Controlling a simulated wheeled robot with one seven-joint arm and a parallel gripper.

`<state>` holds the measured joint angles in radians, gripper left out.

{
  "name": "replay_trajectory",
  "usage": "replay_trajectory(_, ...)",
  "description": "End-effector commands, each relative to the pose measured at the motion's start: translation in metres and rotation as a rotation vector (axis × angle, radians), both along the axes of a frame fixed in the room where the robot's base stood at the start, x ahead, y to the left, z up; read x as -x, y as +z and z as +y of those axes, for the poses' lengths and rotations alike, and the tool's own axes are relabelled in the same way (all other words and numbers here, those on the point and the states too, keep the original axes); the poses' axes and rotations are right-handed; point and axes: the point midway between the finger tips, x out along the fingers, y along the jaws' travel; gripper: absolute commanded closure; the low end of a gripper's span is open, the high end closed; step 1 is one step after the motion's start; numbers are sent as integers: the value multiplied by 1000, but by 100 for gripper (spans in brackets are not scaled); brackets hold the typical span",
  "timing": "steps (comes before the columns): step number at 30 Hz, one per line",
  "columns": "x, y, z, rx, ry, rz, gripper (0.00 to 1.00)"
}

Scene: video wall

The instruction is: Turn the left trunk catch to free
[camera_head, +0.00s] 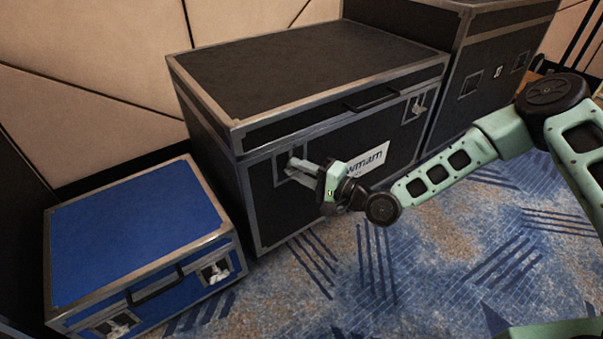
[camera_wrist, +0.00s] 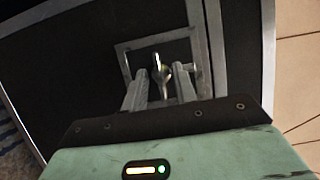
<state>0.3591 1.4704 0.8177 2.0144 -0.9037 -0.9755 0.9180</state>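The black trunk (camera_head: 300,75) with metal edging stands in the middle of the head view, its lid closed. Its left catch (camera_wrist: 158,68) is a small metal butterfly piece in a square recessed plate (camera_wrist: 125,55) in the wrist view. My gripper (camera_head: 300,168) reaches to the left catch on the trunk's front and mostly hides it in the head view. In the wrist view my gripper's fingers (camera_wrist: 160,88) are apart, one on each side of the catch, with visible gaps. The right catch (camera_head: 417,109) sits on the same front face.
A blue case (camera_head: 135,230) stands on the floor to the left of the trunk. Another black case (camera_head: 490,65) stands to the right. A black handle (camera_head: 372,99) and a white label (camera_head: 368,160) are on the trunk's front. Patterned carpet (camera_head: 440,260) lies open in front.

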Motion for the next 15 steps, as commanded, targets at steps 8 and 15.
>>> replay_trajectory(8,0,0,0,0,0,0,86)
replay_trajectory(15,0,1,0,3,1,-1,100)
